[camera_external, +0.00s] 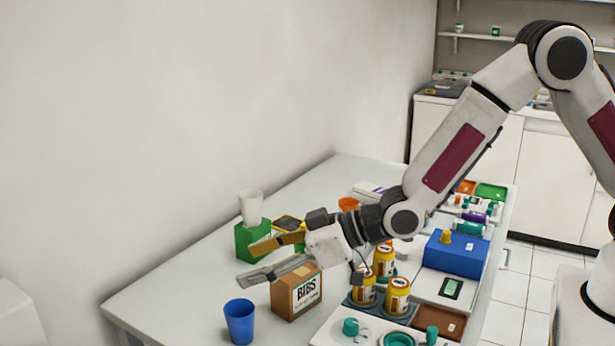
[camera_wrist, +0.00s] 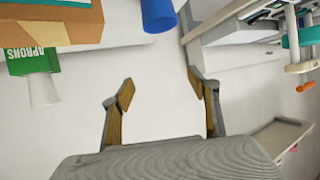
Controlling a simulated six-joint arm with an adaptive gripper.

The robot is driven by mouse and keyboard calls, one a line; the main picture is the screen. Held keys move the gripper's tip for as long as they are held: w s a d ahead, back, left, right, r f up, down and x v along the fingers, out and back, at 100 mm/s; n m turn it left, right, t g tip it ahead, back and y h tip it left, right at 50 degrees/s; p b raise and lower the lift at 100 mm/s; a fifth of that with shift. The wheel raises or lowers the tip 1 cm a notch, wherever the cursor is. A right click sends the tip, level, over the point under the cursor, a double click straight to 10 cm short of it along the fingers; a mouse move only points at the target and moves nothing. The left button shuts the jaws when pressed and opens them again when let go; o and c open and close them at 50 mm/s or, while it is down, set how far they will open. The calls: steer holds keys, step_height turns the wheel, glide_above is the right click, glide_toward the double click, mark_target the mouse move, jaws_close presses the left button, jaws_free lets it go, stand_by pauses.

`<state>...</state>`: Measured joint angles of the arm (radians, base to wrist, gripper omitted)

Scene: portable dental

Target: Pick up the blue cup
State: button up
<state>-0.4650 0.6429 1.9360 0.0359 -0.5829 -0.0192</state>
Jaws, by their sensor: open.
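The blue cup (camera_external: 240,322) stands upright on the white table near its front edge, left of the brown BIBS box (camera_external: 297,292). In the wrist view the blue cup (camera_wrist: 158,14) is at the top edge and partly cut off. My gripper (camera_external: 246,265) is open, pointing left above the table, over and behind the box and farther back than the cup. In the wrist view both fingers of my gripper (camera_wrist: 160,86) are spread with nothing between them. The cup lies beyond the fingertips, not touching them.
A green box (camera_external: 252,240) with a white cup (camera_external: 251,207) on top stands just behind my gripper. Orange-yellow jars (camera_external: 397,296) and a blue box (camera_external: 455,254) crowd the right side. The table's left part (camera_external: 180,285) is clear.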

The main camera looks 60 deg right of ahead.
mark_target(227, 313)
steer(key=shift+w+a+f+y, duration=0.15)
steer(key=shift+a+f+y, duration=0.15)
steer(key=shift+a+f, duration=0.65)
steer(key=shift+f, duration=1.75)
steer(key=shift+f, duration=0.15)
steer(key=shift+f, duration=1.5)
steer(key=shift+x, duration=1.55)
steer(key=c, duration=0.9)
